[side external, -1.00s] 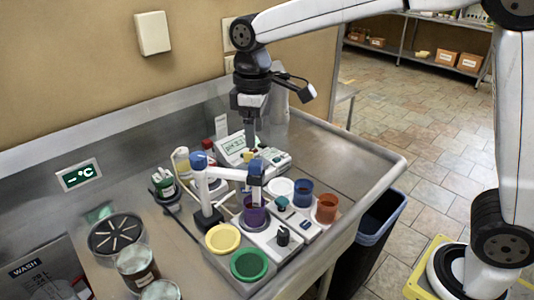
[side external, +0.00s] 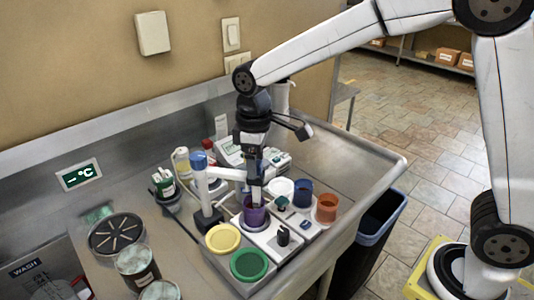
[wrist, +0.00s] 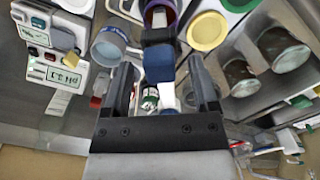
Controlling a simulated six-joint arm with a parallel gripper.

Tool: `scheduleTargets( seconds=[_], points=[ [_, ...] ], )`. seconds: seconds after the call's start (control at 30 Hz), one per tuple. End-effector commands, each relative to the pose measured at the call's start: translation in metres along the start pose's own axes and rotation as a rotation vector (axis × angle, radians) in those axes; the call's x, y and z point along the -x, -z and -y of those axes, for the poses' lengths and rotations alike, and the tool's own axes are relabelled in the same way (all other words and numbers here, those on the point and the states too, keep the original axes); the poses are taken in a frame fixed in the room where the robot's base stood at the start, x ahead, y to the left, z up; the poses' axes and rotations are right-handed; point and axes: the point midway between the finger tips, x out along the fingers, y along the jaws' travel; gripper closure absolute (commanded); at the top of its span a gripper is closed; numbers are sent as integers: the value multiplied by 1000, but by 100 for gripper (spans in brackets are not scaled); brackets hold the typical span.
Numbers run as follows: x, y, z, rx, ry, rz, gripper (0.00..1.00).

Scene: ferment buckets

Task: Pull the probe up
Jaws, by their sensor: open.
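The probe (wrist: 160,62) has a blue cap and stands upright in the purple cup (side external: 256,214), which also shows in the wrist view (wrist: 158,8). A white holder arm (side external: 228,174) reaches to the probe from a post with a blue top (side external: 199,161). My gripper (side external: 256,178) points down over the probe. In the wrist view my gripper (wrist: 165,85) is open, with one finger on each side of the blue cap and gaps visible. In the side view my gripper largely hides the probe's top. The probe's lower end is hidden in the cup.
Yellow (side external: 223,238), green (side external: 249,264), blue (side external: 303,193) and orange (side external: 327,208) cups stand close around. A meter (side external: 230,152) is behind, a small bottle (side external: 182,162) at left. Jars (side external: 137,269) stand front left. The sink's right side is clear.

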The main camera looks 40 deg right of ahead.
Motion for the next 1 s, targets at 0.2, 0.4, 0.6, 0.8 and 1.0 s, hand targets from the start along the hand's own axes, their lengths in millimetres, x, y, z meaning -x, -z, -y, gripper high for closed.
scheduleTargets(
  seconds=[0.2, 0.4, 0.6, 0.8, 1.0],
  points=[
    [-3, 0, 0, 0, 0, 0, 24],
    [-3, 0, 0, 0, 0, 0, 49],
    [-3, 0, 0, 0, 0, 0, 100],
    [-3, 0, 0, 0, 0, 0, 100],
    [-2, 0, 0, 0, 0, 0, 100]
  ],
)
